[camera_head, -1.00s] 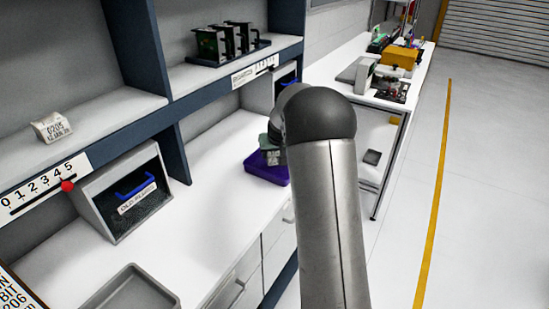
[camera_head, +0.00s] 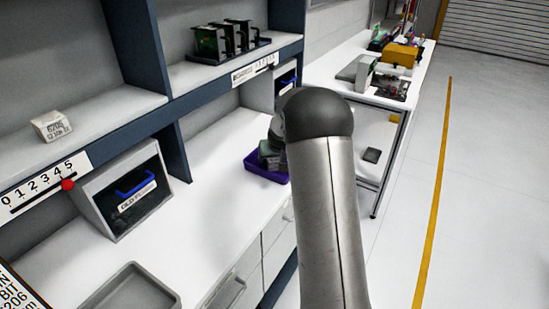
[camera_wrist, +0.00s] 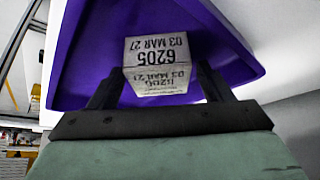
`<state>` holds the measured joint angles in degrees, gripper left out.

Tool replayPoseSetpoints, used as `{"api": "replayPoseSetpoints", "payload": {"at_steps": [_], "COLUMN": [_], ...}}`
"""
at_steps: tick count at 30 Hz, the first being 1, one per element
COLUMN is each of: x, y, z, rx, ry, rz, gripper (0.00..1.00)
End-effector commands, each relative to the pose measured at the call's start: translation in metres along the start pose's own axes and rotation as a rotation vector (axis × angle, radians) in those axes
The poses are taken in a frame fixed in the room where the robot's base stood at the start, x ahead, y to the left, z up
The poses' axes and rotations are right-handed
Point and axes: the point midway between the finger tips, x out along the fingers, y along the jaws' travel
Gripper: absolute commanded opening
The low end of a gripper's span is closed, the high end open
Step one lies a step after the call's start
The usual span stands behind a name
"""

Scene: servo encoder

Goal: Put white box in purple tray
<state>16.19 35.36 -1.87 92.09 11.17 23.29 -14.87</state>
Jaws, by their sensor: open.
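The purple tray (camera_head: 253,169) sits on the white bench, partly hidden behind my arm. It fills the upper part of the wrist view (camera_wrist: 85,75). A white box (camera_wrist: 157,50) printed "6205 03 MAR 27" shows within the tray in the wrist view. My gripper (camera_wrist: 160,82) is open, with one dark finger on each side of this box. I cannot tell whether the fingers touch it. In the head view my gripper is low at the tray and its fingers are hidden. Another white box (camera_head: 51,126) with a printed label stands on the left shelf.
A grey bin with a blue handle (camera_head: 135,188) stands under the shelf. A grey tray (camera_head: 130,290) lies at the bench's front left. Dark green parts (camera_head: 228,40) stand on the upper shelf. The bench between the bin and the purple tray is clear.

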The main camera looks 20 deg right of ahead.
Motion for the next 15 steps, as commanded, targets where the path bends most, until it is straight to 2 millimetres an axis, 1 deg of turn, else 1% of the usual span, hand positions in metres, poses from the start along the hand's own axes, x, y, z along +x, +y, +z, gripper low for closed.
{"api": "replayPoseSetpoints", "payload": {"at_steps": [5, 12, 15], "x": [-0.024, -0.077, -0.095], "y": [0.000, 0.000, 0.000], "z": [-0.001, -0.001, 0.000], "rx": [0.000, 0.000, -0.001], "ry": [0.004, 0.004, 0.003], "rz": [0.000, 0.000, 0.000], "gripper": [0.72, 0.72, 0.72]}}
